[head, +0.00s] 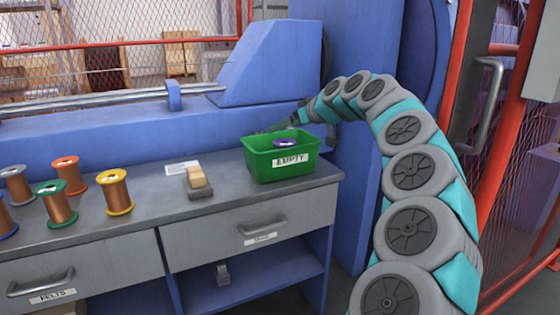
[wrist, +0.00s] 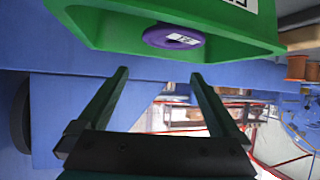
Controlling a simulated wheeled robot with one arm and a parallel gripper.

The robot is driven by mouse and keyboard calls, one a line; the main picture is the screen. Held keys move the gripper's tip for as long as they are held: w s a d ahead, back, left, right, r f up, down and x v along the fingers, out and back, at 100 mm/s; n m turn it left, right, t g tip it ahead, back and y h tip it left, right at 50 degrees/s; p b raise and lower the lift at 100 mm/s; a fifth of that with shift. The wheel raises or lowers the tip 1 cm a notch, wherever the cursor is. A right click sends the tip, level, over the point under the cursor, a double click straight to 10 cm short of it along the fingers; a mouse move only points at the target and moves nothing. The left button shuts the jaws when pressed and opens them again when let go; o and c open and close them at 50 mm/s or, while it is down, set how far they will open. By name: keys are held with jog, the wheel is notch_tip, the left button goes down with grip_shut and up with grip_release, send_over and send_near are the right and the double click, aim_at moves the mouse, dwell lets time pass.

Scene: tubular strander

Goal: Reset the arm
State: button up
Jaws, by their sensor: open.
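My arm curves up from the lower right of the head view and over to the left. It ends in my gripper (head: 278,125) just behind the green bin (head: 252,165). In the wrist view, which looks upside down, my gripper (wrist: 160,73) has its two fingers wide apart with nothing between them. The green bin (wrist: 110,32) is close beyond the fingertips in that view. A purple disc-like spool end (head: 287,143) lies inside the bin, and it also shows in the wrist view (wrist: 174,38). I cannot tell whether the fingers touch the bin.
The bin stands at the right end of a grey-topped workbench (head: 140,216). Several wire spools, one with yellow flanges (head: 115,192), stand at the left. A wooden block on a grey base (head: 197,180) sits mid-bench. Blue machine housing (head: 272,62) rises behind; red mesh fencing is at right.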

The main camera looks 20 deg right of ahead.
jog(key=v, duration=0.4)
jog(key=shift+s+d+r, duration=0.1)
jog(key=shift+s+r, duration=0.05)
jog(key=shift+s, duration=0.2)
jog(key=shift+n+g+y, duration=0.3)
jog(key=shift+y, duration=0.1)
jog(key=a, duration=0.1)
jog(key=s+a, duration=0.1)
jog(key=a, duration=0.3)
jog(key=shift+s+a+r, duration=0.1)
jog(key=shift+s+a, duration=0.05)
jog(key=shift+s, duration=0.15)
jog(key=s+a+f+n+g, duration=0.1)
jog(key=s+a+f+g, duration=0.3)
jog(key=s+a, duration=0.5)
jog(key=s+a+f+g, duration=0.2)
jog(key=s+a+f, duration=0.4)
jog(key=a, duration=0.4)
jog(key=s+d+f+m+g+h, duration=0.1)
jog(key=s+f+g, duration=0.1)
jog(key=s+f, duration=0.4)
jog(key=s+f+m+g+h, duration=0.2)
jog(key=s+f, duration=0.4)
jog(key=s, duration=0.8)
jog(key=s+d+f+m+g+h, duration=0.1)
jog(key=s+f+m+g, duration=0.1)
jog(key=s+f, duration=0.4)
jog(key=s, duration=0.5)
jog(key=shift+d+g, duration=0.3)
jog(key=shift+g, duration=0.1)
